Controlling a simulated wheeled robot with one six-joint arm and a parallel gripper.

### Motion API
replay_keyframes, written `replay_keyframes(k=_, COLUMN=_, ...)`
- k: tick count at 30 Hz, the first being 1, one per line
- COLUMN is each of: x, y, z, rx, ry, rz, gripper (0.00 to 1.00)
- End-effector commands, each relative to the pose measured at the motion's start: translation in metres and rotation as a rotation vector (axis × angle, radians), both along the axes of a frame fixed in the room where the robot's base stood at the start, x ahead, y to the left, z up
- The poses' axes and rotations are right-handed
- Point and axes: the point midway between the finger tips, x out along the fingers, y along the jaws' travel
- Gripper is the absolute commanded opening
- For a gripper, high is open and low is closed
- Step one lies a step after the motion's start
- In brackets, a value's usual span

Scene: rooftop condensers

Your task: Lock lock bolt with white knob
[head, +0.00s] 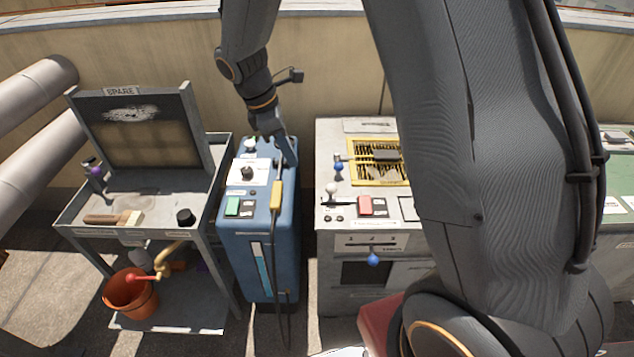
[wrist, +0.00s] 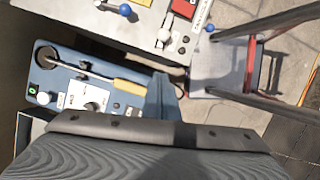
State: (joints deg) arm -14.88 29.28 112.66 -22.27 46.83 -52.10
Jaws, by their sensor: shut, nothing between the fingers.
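Two white knobs show, and I cannot tell which belongs to the lock bolt. One white knob (head: 250,143) is at the back of the blue cabinet's top; a white knob also shows on that cabinet in the wrist view (wrist: 43,97). Another white knob (head: 331,188) stands above a dark bar on the grey cabinet; a white knob is on that cabinet in the wrist view (wrist: 164,34). My gripper (head: 289,160) is shut and empty over the right edge of the blue cabinet. It also shows in the wrist view (wrist: 165,98). It appears apart from both knobs.
The blue cabinet (head: 258,225) carries a black dial (head: 247,173), a green switch (head: 232,206) and a yellow-handled tool (head: 276,196). The grey cabinet (head: 335,233) has a red switch (head: 365,206) and blue knobs (head: 373,259). A side table (head: 150,220) holds a brush (head: 112,219).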

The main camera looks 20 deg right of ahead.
Motion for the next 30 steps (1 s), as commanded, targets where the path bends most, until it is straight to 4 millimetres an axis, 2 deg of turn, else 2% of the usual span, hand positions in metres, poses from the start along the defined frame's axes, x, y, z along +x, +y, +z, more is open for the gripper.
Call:
replay_keyframes(k=7, x=-0.001, y=0.0, z=-0.001, rx=0.001, ry=-0.001, rz=-0.003, gripper=0.0)
replay_keyframes(k=11, x=-0.002, y=-0.004, z=-0.01, rx=0.0, ry=0.002, rz=-0.005, gripper=0.0)
replay_keyframes(k=26, x=-0.006, y=-0.03, z=-0.094, rx=0.0, ry=0.002, rz=-0.006, gripper=0.0)
replay_keyframes(k=30, x=-0.008, y=-0.05, z=-0.098, rx=0.001, ry=0.0, rz=-0.009, gripper=0.0)
